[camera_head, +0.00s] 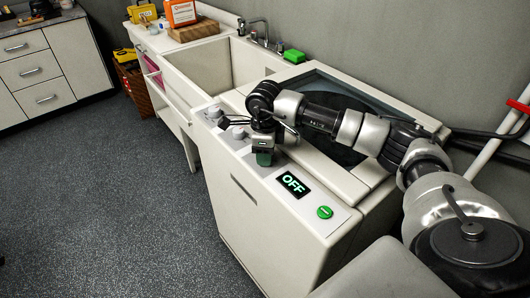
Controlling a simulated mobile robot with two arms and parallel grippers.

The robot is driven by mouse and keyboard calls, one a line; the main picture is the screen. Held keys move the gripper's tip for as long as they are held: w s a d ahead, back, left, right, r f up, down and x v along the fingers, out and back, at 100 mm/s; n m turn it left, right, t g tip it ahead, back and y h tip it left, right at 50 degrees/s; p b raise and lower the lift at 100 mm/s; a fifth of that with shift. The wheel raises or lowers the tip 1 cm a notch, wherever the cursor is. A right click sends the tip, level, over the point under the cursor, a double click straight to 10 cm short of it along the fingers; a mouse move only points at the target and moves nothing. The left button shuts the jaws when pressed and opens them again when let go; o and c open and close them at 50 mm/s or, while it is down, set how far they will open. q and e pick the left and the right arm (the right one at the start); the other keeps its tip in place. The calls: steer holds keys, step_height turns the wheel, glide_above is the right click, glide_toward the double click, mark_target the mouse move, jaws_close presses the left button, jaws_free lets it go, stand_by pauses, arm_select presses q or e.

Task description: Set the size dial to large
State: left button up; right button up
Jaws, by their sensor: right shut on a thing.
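A white top-loading washer (240,208) has a control panel along its front edge. One pale dial (213,111) is at the panel's far left end, and a second pale dial (238,132) is to its right. My right gripper (263,154) points down onto the panel just right of the second dial. It is shut on a dial there, mostly hidden by the gripper. I cannot read any dial's labels or setting, or tell which one is the size dial. My left gripper is not in view.
The display (294,185) reads OFF, with a green button (325,212) to its right. The washer's dark lid (340,154) lies under my right arm. A sink (201,72) with a faucet adjoins behind left. Drawers (38,72) stand far left. The floor (110,190) between is clear.

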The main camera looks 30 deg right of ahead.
steer(key=o, duration=0.9)
steer(key=shift+o, duration=0.2)
steer(key=shift+r, duration=0.1)
step_height(320, 180, up, 11)
steer(key=b, duration=0.1)
steer(key=shift+f, duration=0.25)
